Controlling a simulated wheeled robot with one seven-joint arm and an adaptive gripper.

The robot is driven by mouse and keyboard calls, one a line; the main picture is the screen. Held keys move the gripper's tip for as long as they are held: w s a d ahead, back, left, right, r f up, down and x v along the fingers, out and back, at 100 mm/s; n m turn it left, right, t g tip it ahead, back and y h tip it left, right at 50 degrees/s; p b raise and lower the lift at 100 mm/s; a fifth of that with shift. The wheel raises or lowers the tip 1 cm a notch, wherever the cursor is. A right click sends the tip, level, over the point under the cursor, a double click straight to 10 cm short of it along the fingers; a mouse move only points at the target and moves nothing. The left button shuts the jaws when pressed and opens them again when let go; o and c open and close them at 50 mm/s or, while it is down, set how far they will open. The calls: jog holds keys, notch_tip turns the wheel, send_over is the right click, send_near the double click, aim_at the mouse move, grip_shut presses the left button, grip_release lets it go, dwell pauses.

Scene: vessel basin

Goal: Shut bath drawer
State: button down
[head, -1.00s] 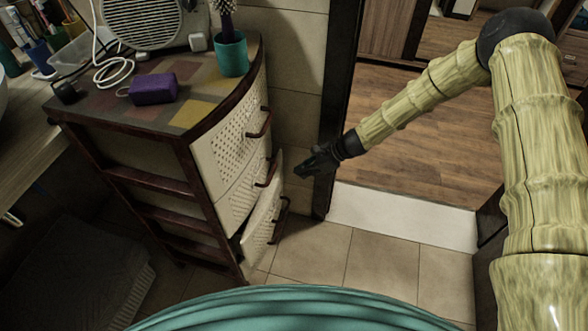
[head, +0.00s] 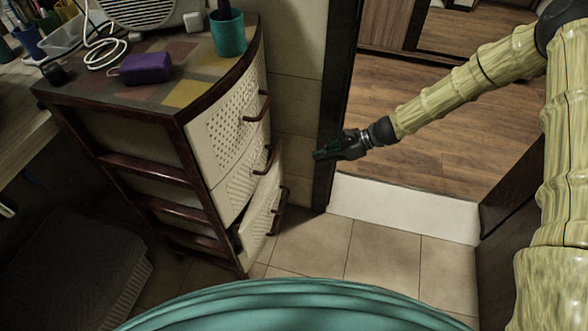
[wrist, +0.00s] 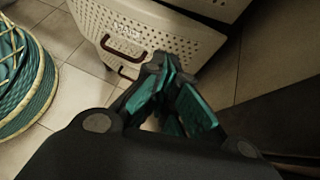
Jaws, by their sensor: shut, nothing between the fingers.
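The drawer cabinet (head: 120,140) stands at the left in the head view, with a dark wooden frame and cream perforated drawer fronts. Its lowest visible drawer (head: 258,216) is pulled out a little, with a dark gap at its near side edge. It has a dark red handle (head: 279,211). The upper drawers (head: 229,128) look closed. My gripper (head: 318,155) is shut and empty, to the right of the cabinet and apart from it, in front of the door frame. In the wrist view, perforated drawer fronts (wrist: 160,35) and handles (wrist: 122,48) show beyond my fingers (wrist: 172,70).
A purple box (head: 146,68), a teal cup (head: 228,34) and a heater-like appliance (head: 140,10) stand on the cabinet top. A doorway with a white sill (head: 400,208) is at the right. Tiled floor (head: 375,255) in front of the cabinet is clear.

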notch_tip(320, 180, down, 5)
jog(key=s+y+b, duration=0.1)
jog(key=y+b, duration=0.3)
jog(key=b, duration=0.3)
jog(key=t+y+b, duration=0.2)
jog(key=y+b, duration=0.1)
jog(key=b, duration=0.3)
send_near(279, 166)
jog(key=shift+m, duration=0.3)
jog(key=a, duration=0.2)
jog(key=w+a, duration=0.1)
jog(key=a, duration=0.4)
jog(key=shift+w+f, duration=0.25)
